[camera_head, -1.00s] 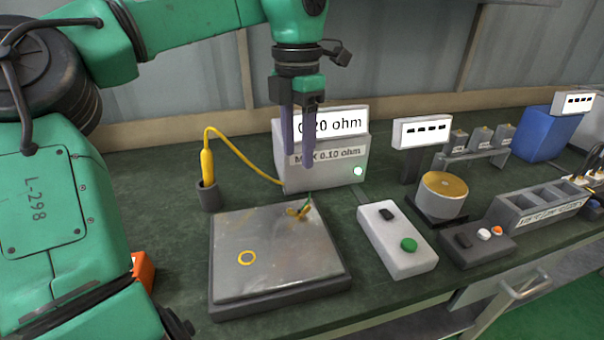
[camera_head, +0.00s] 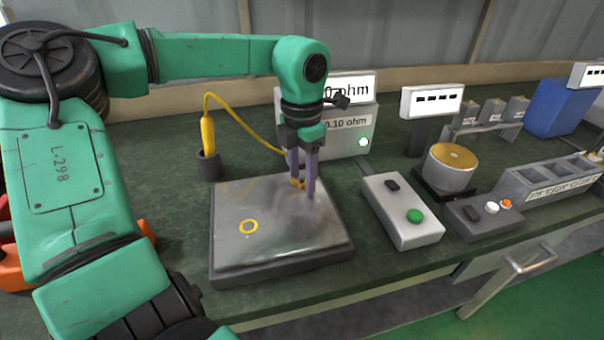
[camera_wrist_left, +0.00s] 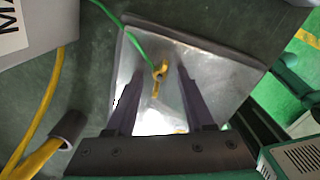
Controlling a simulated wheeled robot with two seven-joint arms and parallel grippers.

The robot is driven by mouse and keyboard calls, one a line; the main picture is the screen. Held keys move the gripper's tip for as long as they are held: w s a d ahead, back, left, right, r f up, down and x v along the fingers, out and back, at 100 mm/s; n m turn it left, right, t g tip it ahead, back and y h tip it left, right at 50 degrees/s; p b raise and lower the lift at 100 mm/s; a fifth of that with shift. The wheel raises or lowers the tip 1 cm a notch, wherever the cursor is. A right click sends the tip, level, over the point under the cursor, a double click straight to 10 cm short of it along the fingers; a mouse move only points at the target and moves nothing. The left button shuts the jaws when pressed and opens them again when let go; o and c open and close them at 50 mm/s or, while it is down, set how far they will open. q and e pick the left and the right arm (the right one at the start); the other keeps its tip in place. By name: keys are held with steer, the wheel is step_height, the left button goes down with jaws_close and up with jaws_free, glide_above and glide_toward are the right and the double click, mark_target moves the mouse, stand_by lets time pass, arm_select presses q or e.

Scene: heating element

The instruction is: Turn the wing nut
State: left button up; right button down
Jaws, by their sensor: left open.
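The wing nut (camera_wrist_left: 157,78) is a small yellow piece near the back of a grey metal plate (camera_head: 240,268), with a green wire running to it in the left wrist view. In the head view the wing nut (camera_head: 297,183) is partly hidden by my left gripper (camera_head: 303,188). The gripper points down with its two fingers apart, one on either side of the wing nut. In the left wrist view the gripper (camera_wrist_left: 158,98) is open and the nut shows between and beyond the fingertips. I cannot tell whether a finger touches it. My right gripper is not in view.
A meter box (camera_head: 349,143) stands behind the plate. A yellow probe (camera_head: 208,136) stands in a dark holder on the left. A grey box with a green button (camera_head: 413,216) sits to the right, with a gold-topped cylinder (camera_head: 451,165) beyond.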

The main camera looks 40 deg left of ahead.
arm_select(q)
jaws_close()
